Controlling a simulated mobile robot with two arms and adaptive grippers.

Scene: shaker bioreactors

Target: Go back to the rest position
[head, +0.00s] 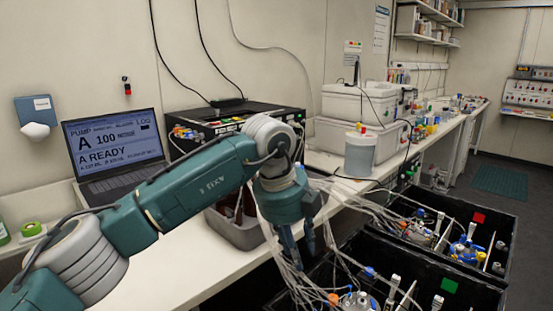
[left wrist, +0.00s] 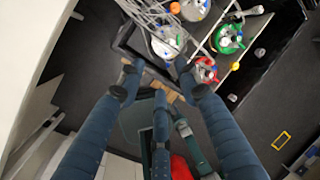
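My left gripper (head: 302,252) hangs fingers down in the head view, in front of the bench edge, near the bundle of clear tubes. In the left wrist view my left gripper (left wrist: 159,82) shows its dark fingers spread apart with nothing between them. The tubes and vessels lie beyond the fingertips there. In the head view the tubes pass behind and beside the fingers; I cannot tell whether they touch. My left arm reaches across the bench from the left, bent at the elbow. My right gripper is in neither view.
The white bench (head: 180,285) holds a laptop (head: 112,145), a grey bin (head: 232,228) and a white canister (head: 360,155). Floor at far right is clear.

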